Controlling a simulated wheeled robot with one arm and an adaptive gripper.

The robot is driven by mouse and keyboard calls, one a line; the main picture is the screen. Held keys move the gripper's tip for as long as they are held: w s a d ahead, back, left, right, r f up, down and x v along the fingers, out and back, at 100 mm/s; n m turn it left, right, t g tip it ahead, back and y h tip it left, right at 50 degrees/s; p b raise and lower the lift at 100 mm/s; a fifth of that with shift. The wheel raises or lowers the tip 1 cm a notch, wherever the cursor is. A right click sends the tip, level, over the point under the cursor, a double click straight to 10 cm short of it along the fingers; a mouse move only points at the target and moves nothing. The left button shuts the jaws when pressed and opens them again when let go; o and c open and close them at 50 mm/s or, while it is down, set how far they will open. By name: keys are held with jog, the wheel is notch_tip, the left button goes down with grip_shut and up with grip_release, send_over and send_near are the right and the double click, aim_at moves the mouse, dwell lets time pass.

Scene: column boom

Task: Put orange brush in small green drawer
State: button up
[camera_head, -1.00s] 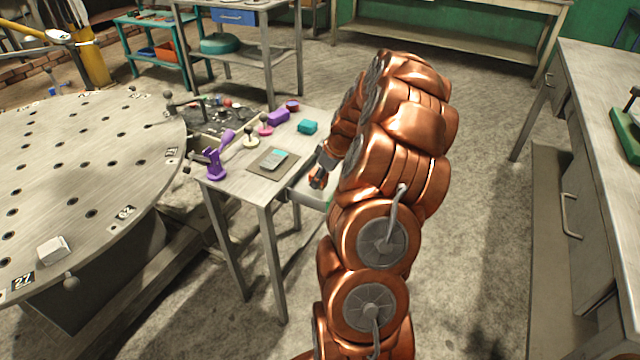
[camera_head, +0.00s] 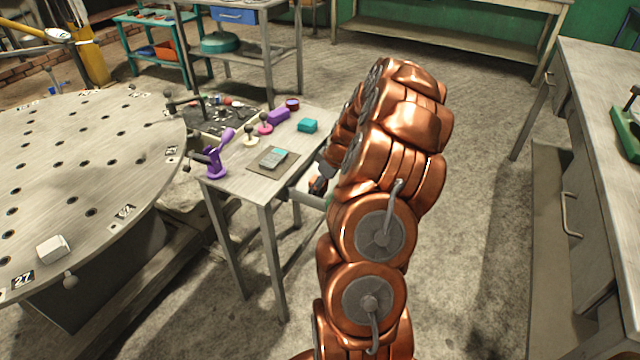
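My gripper (camera_head: 318,186) is at the right side of the small grey table (camera_head: 245,186), low beside its edge. My copper arm hides much of it, and its fingers are too small to read. A pulled-out drawer (camera_head: 307,198) shows as a pale grey side panel just below the gripper, with a sliver of green (camera_head: 330,199) at its right end beside my arm. The drawer's inside is hidden. I cannot make out the orange brush for certain; a small orange-brown patch at the gripper could be the brush or part of my arm.
A round perforated table (camera_head: 75,165) stands left, a long bench (camera_head: 600,130) right. Floor between is clear.

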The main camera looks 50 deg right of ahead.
jog(key=v, duration=1.2)
jog(key=s+a+r+g+y, duration=0.1)
jog(key=s+a+r+g, duration=0.1)
jog(key=a, duration=1.2)
jog(key=s+a+r+g, duration=0.2)
jog(key=a+r, duration=0.1)
jog(key=a, duration=1.1)
jog(key=s+a+m+g+h, duration=0.1)
jog(key=s+a, duration=0.4)
jog(key=s, duration=0.6)
jog(key=s+a+f+m+g+h, duration=0.1)
jog(key=s+a, duration=0.4)
jog(key=s, duration=0.6)
jog(key=shift+f+m+g+b, duration=0.3)
jog(key=shift+m+g, duration=0.3)
jog(key=shift+m, duration=0.1)
